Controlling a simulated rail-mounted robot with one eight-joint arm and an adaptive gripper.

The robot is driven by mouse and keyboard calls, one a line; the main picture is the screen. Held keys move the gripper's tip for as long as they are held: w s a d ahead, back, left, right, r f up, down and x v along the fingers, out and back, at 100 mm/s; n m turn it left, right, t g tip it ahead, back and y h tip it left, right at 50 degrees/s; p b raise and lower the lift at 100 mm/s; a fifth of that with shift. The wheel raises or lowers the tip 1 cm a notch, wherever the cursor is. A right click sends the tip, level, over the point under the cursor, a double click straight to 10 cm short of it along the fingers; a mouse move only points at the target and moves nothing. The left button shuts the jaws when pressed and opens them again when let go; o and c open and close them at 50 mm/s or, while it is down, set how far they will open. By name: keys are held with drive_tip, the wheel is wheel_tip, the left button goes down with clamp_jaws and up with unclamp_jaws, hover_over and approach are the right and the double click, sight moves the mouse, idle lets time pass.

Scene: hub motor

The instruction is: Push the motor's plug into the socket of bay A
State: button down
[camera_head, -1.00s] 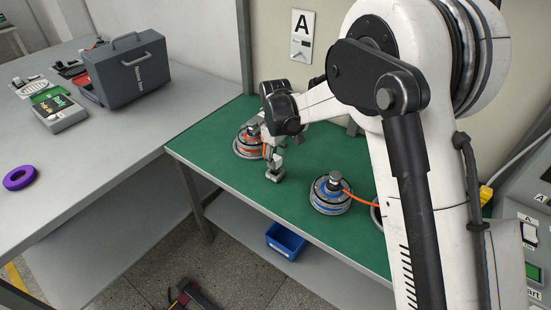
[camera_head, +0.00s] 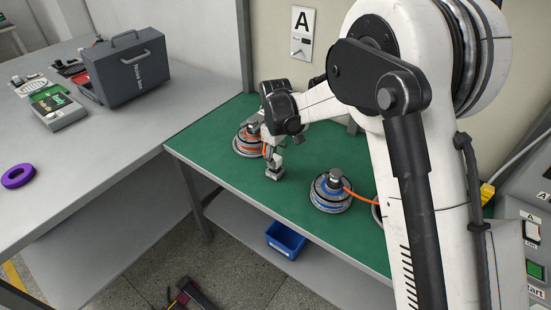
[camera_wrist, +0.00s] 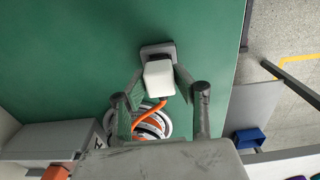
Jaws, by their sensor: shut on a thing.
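My gripper (camera_head: 272,157) hangs low over the green bench, just right of the orange-wound motor (camera_head: 249,144). In the wrist view my gripper (camera_wrist: 160,80) is shut on a white plug (camera_wrist: 159,82), with a grey block (camera_wrist: 157,49) at its far end. An orange cable (camera_wrist: 152,114) runs from the plug toward the motor (camera_wrist: 150,124), which shows between the fingers. Whether the grey block touches the bench I cannot tell. The bay A sign (camera_head: 302,32) is on the wall behind. I cannot make out the socket of bay A.
A blue-wound motor (camera_head: 331,192) with an orange cable stands to the right on the bench (camera_head: 225,160). A grey case (camera_head: 129,76) and a purple ring (camera_head: 18,176) are on the left table. A blue bin (camera_head: 286,238) sits below. The bench's front left is clear.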

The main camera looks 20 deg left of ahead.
drive_tip(key=shift+f+b, duration=0.75)
drive_tip(key=shift+b, duration=1)
idle(4.9)
drive_tip(key=c, duration=1.3)
unclamp_jaws()
wheel_tip(320, 180, up, 12)
